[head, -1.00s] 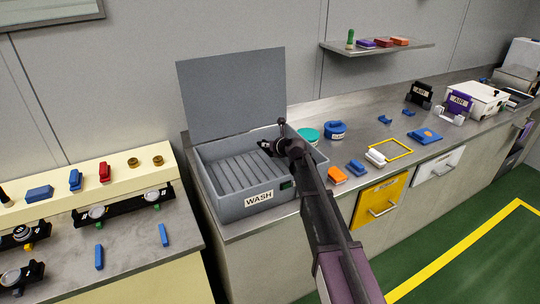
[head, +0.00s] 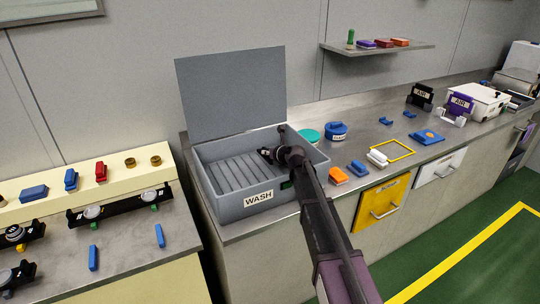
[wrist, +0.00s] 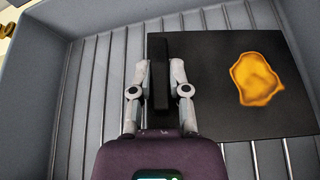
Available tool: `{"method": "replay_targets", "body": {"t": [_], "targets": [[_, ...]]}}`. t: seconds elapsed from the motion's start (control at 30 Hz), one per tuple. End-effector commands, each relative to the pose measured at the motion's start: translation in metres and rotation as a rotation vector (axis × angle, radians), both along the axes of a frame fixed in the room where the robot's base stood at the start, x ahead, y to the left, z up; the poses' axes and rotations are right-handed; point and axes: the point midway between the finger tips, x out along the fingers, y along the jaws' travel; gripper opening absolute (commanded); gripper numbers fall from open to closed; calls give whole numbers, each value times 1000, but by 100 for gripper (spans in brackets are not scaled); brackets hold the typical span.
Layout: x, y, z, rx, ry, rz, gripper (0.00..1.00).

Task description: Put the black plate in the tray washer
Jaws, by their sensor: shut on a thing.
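The black plate (wrist: 215,115) is a dark flat square with a yellow-orange stain and an upright black grip bar (wrist: 160,72). My gripper (wrist: 160,80) is shut on this bar, one finger on each side. The tray washer (head: 222,204) is a grey open box labelled WASH, with its lid (head: 232,95) raised and a ribbed floor. In the head view my gripper (head: 267,154) is inside the box, toward its right side. The plate lies over the ribs in the wrist view; whether it touches them I cannot tell. My arm hides most of the plate in the head view.
The washer's walls surround my gripper. To the right on the bench are a teal round lid (head: 309,136), a blue container (head: 336,130) and an orange block (head: 338,175). A cream bench (head: 100,173) with blue parts stands at the left, across a gap.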

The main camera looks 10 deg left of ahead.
Motion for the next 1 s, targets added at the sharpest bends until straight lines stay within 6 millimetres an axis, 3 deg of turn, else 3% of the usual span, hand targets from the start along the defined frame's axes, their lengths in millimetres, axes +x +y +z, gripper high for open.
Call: {"method": "replay_targets", "body": {"t": [0.87, 0.9, 1.0], "targets": [[0, 1, -12, -1, -1, 0, 0], [0, 1, -12, 0, 0, 1, 34], [0, 1, -12, 0, 0, 1, 57]]}}
